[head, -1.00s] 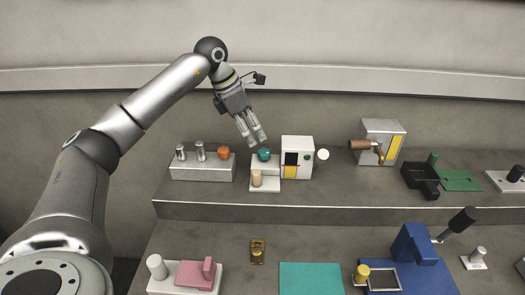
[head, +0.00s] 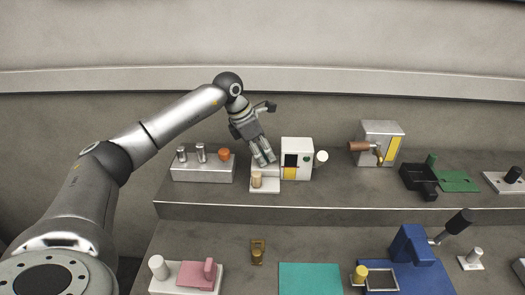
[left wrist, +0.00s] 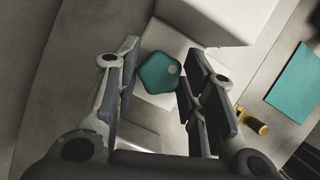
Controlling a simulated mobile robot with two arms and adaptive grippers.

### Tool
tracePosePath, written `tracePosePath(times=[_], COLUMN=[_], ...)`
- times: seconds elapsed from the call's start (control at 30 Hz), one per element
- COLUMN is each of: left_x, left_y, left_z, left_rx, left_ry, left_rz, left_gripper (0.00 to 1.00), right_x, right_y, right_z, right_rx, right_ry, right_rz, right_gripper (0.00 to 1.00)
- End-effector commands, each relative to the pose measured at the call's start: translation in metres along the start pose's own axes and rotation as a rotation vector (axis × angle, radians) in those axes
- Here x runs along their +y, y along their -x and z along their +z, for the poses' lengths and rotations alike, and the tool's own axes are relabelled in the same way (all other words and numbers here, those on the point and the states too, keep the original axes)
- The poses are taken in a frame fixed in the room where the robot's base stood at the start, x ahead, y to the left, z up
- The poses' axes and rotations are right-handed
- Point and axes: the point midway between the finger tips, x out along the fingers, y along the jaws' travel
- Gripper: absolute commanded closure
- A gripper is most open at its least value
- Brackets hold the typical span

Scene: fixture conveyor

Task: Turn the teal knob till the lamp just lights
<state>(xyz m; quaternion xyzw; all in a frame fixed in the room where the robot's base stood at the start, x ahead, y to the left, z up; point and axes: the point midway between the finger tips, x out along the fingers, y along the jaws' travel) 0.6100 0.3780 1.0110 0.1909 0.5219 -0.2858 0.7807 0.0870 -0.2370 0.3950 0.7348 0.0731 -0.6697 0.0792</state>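The teal knob (left wrist: 158,73) shows in the left wrist view as a rounded, many-sided cap with a pale dot near one edge. It sits on a low white block (head: 271,187). My left gripper (head: 264,161) points down over this block and hides the knob in the head view. In the left wrist view, my left gripper (left wrist: 160,60) is open, with a finger on each side of the knob; I cannot tell whether either touches it. A white box (head: 298,145) beside it has a dark window, a yellow patch and a small dark green dot. I cannot tell which part is the lamp. My right gripper is not in view.
An orange knob (head: 224,154) and two metal posts stand on a grey block (head: 203,174) left of the gripper. A pale round disc (head: 321,156) sits at the white box's right side.

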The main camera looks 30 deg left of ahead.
Motion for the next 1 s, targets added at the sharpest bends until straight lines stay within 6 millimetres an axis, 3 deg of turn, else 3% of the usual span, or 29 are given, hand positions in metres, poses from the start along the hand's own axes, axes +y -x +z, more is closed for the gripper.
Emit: tracePosePath(times=[0.03,0.2,0.7,1.0], left_x=[0.0001,0.0002,-0.0007,-0.0005], left_y=[0.0003,0.0004,0.0005,0.0010], left_z=[0.0000,0.0000,0.0000,0.0004], left_rx=[0.000,0.000,0.000,-0.001], left_ry=[0.000,0.000,0.209,0.231], left_rz=[0.000,0.000,0.089,0.097], left_gripper=[0.73,0.92,0.92,0.92], right_x=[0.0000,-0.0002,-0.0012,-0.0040], right_y=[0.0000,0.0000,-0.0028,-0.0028], right_z=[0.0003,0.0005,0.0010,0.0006], right_rx=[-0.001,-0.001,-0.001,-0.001], right_ry=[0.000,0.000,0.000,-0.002], right_rz=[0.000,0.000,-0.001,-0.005], right_gripper=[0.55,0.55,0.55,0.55])
